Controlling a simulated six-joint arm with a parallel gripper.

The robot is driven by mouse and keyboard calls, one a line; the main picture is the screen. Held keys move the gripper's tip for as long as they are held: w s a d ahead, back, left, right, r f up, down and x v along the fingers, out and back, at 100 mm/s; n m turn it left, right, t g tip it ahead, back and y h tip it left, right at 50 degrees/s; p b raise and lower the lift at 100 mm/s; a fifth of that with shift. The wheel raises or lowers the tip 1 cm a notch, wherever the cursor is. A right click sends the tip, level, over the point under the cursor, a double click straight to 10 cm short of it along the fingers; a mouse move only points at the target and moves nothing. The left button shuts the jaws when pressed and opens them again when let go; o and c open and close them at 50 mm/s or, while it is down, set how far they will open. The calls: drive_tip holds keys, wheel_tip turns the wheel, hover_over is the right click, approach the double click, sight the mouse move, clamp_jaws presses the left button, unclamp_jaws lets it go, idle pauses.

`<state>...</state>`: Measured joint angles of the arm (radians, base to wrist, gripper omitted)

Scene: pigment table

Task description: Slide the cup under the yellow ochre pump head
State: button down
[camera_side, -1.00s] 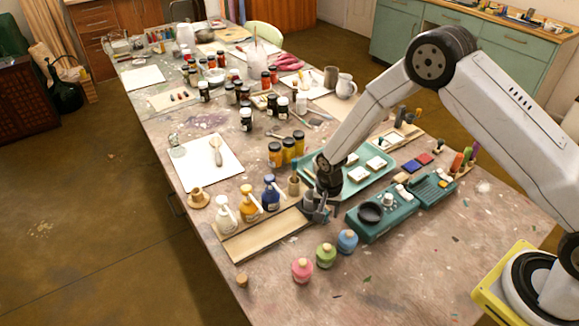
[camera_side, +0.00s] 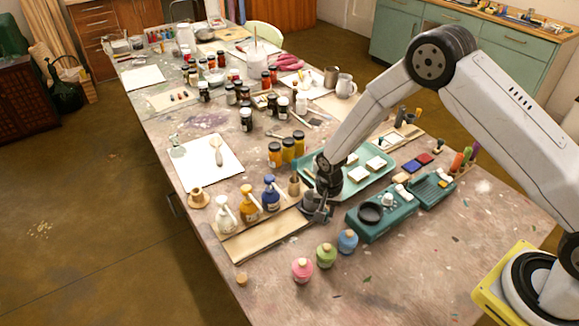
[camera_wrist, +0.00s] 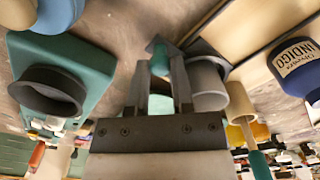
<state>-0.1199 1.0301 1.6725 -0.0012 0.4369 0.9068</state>
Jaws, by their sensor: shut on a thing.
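The yellow ochre pump bottle (camera_side: 250,207) stands between the white pump bottle (camera_side: 224,218) and the blue pump bottle (camera_side: 270,195), along a wooden board. A grey cup (camera_wrist: 208,88) sits just right of my fingers in the wrist view, beside a dark grey angular piece. In the side view the cup (camera_side: 311,200) is at the board's right end, partly hidden by my gripper. My gripper (camera_wrist: 159,68) is low over the table, closed around a small teal handle (camera_wrist: 158,52). Whether the handle joins the cup is unclear. The indigo bottle (camera_wrist: 297,68) shows at right.
The wooden board (camera_side: 262,238) runs left from the cup, in front of the bottles. A teal device with a dark round dish (camera_side: 370,213) stands close on the right. A teal tray (camera_side: 352,184) is behind my gripper. Pink, green and blue jars (camera_side: 326,256) stand in front.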

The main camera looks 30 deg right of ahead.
drive_tip(key=shift+a, duration=0.1)
idle(0.8)
drive_tip(key=a, duration=1.6)
drive_tip(key=shift+d, duration=0.1)
drive_tip(key=shift+c, duration=2.4)
unclamp_jaws()
drive_tip(key=shift+r, duration=0.2)
wheel_tip(320, 180, up, 7)
drive_tip(key=shift+r, duration=0.2)
